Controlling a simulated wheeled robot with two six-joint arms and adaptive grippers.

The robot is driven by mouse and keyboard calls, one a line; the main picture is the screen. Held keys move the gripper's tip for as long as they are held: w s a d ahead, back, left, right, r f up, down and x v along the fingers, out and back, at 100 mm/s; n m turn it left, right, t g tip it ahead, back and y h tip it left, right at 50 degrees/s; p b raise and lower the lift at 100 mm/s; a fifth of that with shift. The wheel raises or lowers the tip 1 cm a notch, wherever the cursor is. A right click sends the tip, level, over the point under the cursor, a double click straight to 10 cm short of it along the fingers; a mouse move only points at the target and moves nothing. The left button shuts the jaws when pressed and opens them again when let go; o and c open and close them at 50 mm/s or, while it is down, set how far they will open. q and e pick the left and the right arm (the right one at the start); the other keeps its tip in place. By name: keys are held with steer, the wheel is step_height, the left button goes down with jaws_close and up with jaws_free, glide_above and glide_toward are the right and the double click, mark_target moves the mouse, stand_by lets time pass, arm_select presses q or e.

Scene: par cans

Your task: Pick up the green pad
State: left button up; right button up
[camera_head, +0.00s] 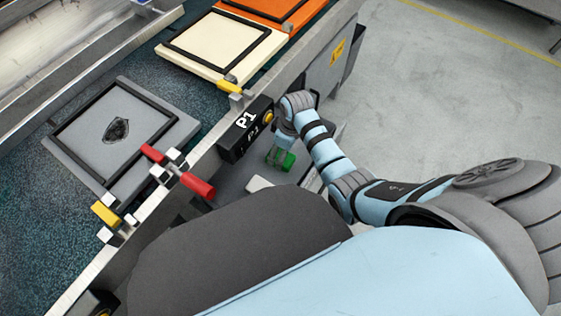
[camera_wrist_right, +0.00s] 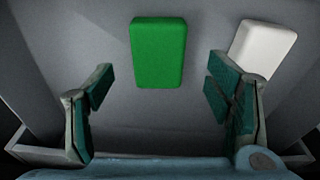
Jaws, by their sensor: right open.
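The green pad (camera_wrist_right: 158,52) is a rounded rectangular block lying on a grey surface in the right wrist view. My right gripper (camera_wrist_right: 160,95) is open, with its teal-padded fingers on either side of the pad's line and the pad just beyond the fingertips. Nothing is between the fingers. In the head view the green pad (camera_head: 287,160) shows partly below my right gripper (camera_head: 280,152), which reaches down beside the black P1 box. My left gripper is not in view.
A white pad (camera_wrist_right: 262,48) lies right of the green one, close behind the right-hand finger. The black P1 box (camera_head: 236,142) and the metal rail sit close to my right arm. A red-handled clamp (camera_head: 196,185) sticks out from the rail. Open floor (camera_head: 440,80) lies to the right.

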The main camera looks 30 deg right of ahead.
mark_target(290, 159)
steer(key=f+b, duration=0.2)
steer(key=f, duration=0.1)
steer(key=f+b, duration=0.1)
steer(key=f, duration=0.1)
steer(key=shift+w+a, duration=0.2)
steer(key=shift+w, duration=0.15)
steer(key=shift+r, duration=0.15)
steer(key=shift+c, duration=0.5)
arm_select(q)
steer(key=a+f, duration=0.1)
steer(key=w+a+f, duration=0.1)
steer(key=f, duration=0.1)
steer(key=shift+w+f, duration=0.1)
arm_select(e)
steer(key=c, duration=0.9)
steer(key=shift+c, duration=0.2)
